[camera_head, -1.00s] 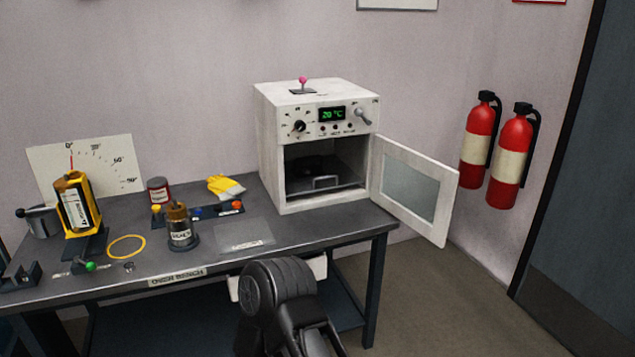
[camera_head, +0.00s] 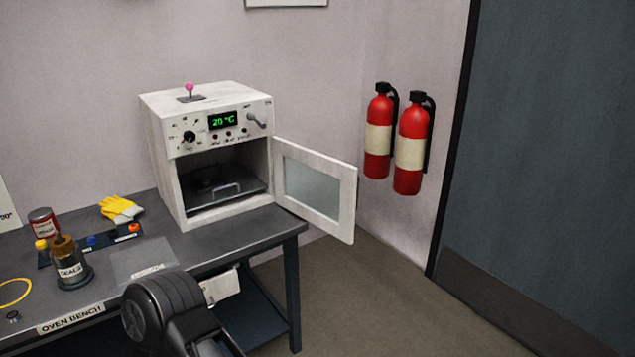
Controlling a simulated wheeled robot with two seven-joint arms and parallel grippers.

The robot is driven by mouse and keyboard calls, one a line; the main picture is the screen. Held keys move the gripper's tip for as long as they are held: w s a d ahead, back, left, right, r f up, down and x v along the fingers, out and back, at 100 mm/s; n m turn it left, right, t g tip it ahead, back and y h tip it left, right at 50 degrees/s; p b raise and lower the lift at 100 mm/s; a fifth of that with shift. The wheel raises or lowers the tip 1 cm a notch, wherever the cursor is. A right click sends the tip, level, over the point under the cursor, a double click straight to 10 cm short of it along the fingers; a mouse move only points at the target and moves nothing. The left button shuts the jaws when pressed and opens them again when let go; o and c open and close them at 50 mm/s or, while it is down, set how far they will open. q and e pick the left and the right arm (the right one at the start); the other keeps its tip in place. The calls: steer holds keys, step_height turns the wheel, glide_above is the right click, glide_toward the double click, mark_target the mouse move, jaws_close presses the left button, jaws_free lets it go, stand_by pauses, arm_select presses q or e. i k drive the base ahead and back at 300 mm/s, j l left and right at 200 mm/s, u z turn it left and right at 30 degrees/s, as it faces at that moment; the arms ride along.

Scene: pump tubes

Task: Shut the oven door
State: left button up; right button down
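The white oven (camera_head: 207,155) stands on the right end of the dark bench. Its door (camera_head: 315,192), with a grey window, hangs wide open to the right, out past the bench's right edge. Inside the oven is a dark tray with a metal handle (camera_head: 222,193). The display reads 20 °C. A black part of my own arm (camera_head: 172,310) is at the bottom, in front of the bench and well apart from the door. Neither gripper's fingers show.
The bench (camera_head: 255,229) holds a pot marked SEALS (camera_head: 70,263), a red-and-grey can (camera_head: 43,223), yellow gloves (camera_head: 121,209) and a clear sheet (camera_head: 143,260). Two fire extinguishers (camera_head: 410,150) hang on the wall right of the door. The floor (camera_head: 370,300) right of the bench is clear.

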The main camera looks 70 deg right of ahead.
mark_target(343, 229)
steer(key=k+l, duration=0.1)
steer(key=l, duration=1.65)
steer(key=k+l, duration=0.15)
steer(key=l, duration=1.6)
steer(key=k+l, duration=0.15)
steer(key=l, duration=0.75)
steer(key=k+l, duration=0.1)
steer(key=l, duration=0.8)
steer(key=z, duration=0.15)
